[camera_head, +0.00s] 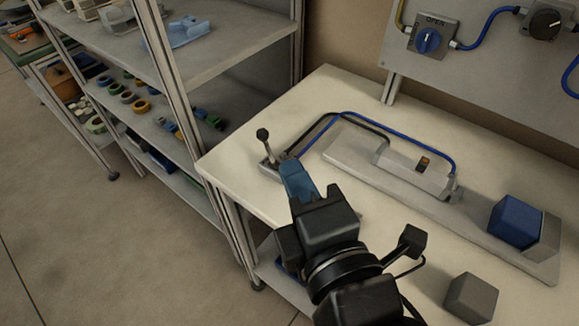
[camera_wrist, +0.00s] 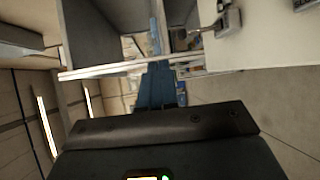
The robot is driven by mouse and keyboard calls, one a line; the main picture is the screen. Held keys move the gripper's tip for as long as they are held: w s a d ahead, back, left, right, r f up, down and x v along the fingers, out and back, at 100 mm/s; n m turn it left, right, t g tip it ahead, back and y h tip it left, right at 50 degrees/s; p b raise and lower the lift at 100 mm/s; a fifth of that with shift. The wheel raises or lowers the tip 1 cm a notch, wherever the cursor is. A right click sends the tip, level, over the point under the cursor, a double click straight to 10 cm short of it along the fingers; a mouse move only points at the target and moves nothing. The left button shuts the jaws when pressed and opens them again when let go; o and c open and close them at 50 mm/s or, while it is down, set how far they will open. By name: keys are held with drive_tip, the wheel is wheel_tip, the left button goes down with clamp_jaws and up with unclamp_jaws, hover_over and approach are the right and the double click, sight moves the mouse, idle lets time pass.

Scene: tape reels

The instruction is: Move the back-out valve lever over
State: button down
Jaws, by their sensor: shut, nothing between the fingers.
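The valve lever (camera_head: 267,146) is a short grey stick with a dark round knob, standing on a small grey base at the left corner of the cream bench (camera_head: 303,105). It leans slightly left at the top. My gripper (camera_head: 290,168) has blue fingers, shut and empty, just right of and in front of the lever base, apart from the knob. Whether the fingers touch the base cannot be told. In the wrist view the shut fingers (camera_wrist: 154,45) point ahead, and a grey metal fitting, possibly the valve base (camera_wrist: 228,22), shows at upper right beside the bench.
Black and blue hoses run from the valve to a grey fixture (camera_head: 425,178) on a long plate. A blue block (camera_head: 516,221) and a grey cube (camera_head: 471,298) sit at right. A panel with a blue OPEN knob (camera_head: 428,40) stands behind. Shelves with tape reels (camera_head: 128,97) stand left.

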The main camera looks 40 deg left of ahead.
drive_tip(key=shift+s+d+r, duration=0.4)
drive_tip(key=shift+s+d, duration=0.1)
drive_tip(key=shift+d, duration=0.1)
drive_tip(key=shift+s+d+r, duration=0.35)
drive_tip(key=shift+s+d, duration=0.1)
drive_tip(key=shift+d, duration=0.1)
drive_tip(key=shift+d+f, duration=0.1)
drive_tip(key=s+d+f+m+t+h, duration=0.25)
drive_tip(key=d+f+m, duration=0.35)
drive_tip(key=d, duration=0.4)
drive_tip(key=s+d+f+m+t+h, duration=0.15)
drive_tip(key=d+f+m+h, duration=0.25)
drive_tip(key=d+m, duration=0.6)
drive_tip(key=s+d+m+t+h, duration=0.1)
drive_tip(key=s+d+m+h, duration=0.6)
drive_tip(key=s+d+m, duration=0.6)
drive_tip(key=s, duration=0.3)
drive_tip(key=shift+d+m, duration=0.3)
drive_tip(key=shift+m, duration=0.1)
